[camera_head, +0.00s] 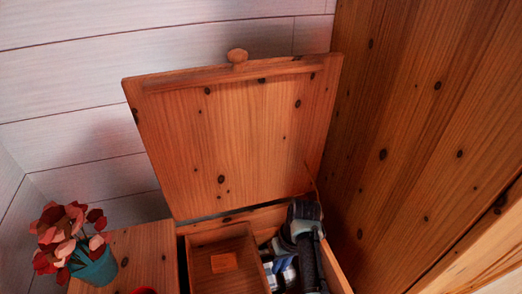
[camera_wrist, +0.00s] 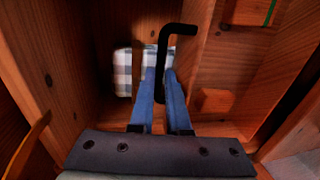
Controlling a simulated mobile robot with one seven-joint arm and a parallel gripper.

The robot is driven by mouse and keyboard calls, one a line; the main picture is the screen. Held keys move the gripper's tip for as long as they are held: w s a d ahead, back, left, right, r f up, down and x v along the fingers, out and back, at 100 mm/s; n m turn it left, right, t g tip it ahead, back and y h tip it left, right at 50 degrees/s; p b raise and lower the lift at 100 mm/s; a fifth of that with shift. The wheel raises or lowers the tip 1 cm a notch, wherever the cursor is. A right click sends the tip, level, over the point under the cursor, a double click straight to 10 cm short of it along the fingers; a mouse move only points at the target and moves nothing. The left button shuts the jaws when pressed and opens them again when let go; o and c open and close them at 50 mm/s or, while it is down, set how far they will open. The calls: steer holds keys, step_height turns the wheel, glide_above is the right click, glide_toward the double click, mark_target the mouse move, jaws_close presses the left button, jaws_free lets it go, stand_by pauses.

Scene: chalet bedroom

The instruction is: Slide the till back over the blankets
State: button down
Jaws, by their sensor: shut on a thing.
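The wooden till (camera_head: 205,240) sits at the left inside the open chest (camera_head: 335,272). In the wrist view, the till (camera_wrist: 187,80) is on the right. A black bent handle (camera_wrist: 178,29) stands along its side. My gripper (camera_wrist: 160,74) has its blue fingers shut on this handle. Blue and white checked blankets (camera_wrist: 123,68) lie lower in the chest, left of the till in the wrist view, partly hidden by my fingers. In the head view my gripper reaches down into the chest right of the till, and its fingertips are hard to make out.
The lid (camera_head: 225,140) stands open at the back, with a round knob on its edge. A small orange-brown block (camera_head: 223,262) is in the till. A teal pot (camera_head: 95,268) with red leaves stands left of the chest. A wooden wall (camera_head: 420,130) is close on the right.

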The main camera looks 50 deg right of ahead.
steer(key=shift+s+d, duration=0.45)
steer(key=shift+d, duration=0.35)
steer(key=c, duration=0.9)
jaws_free()
steer(key=r+p, duration=0.2)
steer(key=r, duration=0.2)
steer(key=s+d+r+p, duration=0.1)
steer(key=r+p, duration=0.1)
steer(key=r, duration=0.2)
steer(key=d+r+p, duration=0.1)
steer(key=r+p, duration=0.1)
steer(key=r, duration=0.3)
steer(key=shift+s, duration=0.2)
steer(key=shift+f, duration=0.1)
